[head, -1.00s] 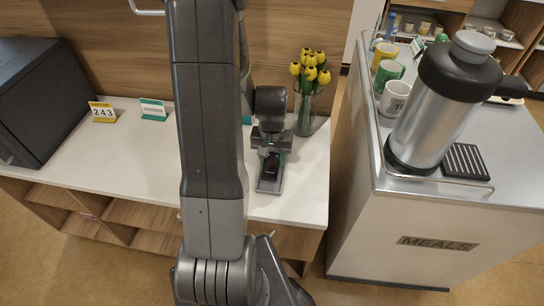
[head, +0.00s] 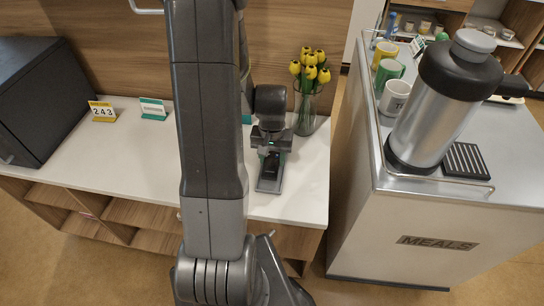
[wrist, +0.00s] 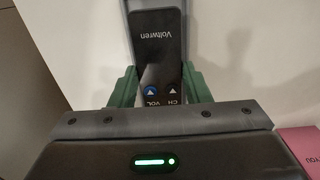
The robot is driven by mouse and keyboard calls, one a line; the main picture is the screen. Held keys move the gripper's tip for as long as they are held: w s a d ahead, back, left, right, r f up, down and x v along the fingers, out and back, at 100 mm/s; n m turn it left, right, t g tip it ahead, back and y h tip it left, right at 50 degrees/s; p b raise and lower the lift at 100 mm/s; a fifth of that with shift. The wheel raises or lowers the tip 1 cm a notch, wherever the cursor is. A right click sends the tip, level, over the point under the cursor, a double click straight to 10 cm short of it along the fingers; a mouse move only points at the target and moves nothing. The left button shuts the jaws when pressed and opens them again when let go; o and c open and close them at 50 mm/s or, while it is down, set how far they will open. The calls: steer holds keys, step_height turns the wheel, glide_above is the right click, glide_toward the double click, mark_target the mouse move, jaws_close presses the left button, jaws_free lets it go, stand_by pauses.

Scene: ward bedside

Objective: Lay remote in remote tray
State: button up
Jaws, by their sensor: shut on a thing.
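The remote (wrist: 160,50) is dark, with a "Voltwren" label and a blue button. My gripper (wrist: 160,88) is shut on its near end, with a green finger on each side. The remote also shows as a small dark shape in the head view (head: 270,163). The narrow grey remote tray (head: 268,187) lies on the white top near its front edge, under my gripper (head: 271,150). In the wrist view, the tray's grey edge (wrist: 154,3) shows beyond the remote, in line with it. I cannot tell whether the remote touches the tray.
A glass vase with yellow flowers (head: 308,90) stands close behind and right of my gripper. A pink card (wrist: 300,145) shows in the wrist view. Sign cards (head: 153,110) and a black box (head: 40,95) stand left. A cart with a steel urn (head: 440,105) is at right.

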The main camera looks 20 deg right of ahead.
steer(key=shift+f, duration=0.1)
stand_by(0.6)
steer(key=shift+f+b, duration=1.6)
steer(key=shift+f, duration=0.05)
steer(key=o, duration=1.1)
steer(key=shift+r, duration=0.1)
step_height(320, 180, up, 14)
steer(key=p, duration=0.1)
steer(key=shift+f, duration=0.2)
step_height(320, 180, down, 14)
steer(key=shift+r+b, duration=0.25)
steer(key=shift+b, duration=0.2)
steer(key=shift+r+p, duration=0.35)
steer(key=shift+p, duration=0.05)
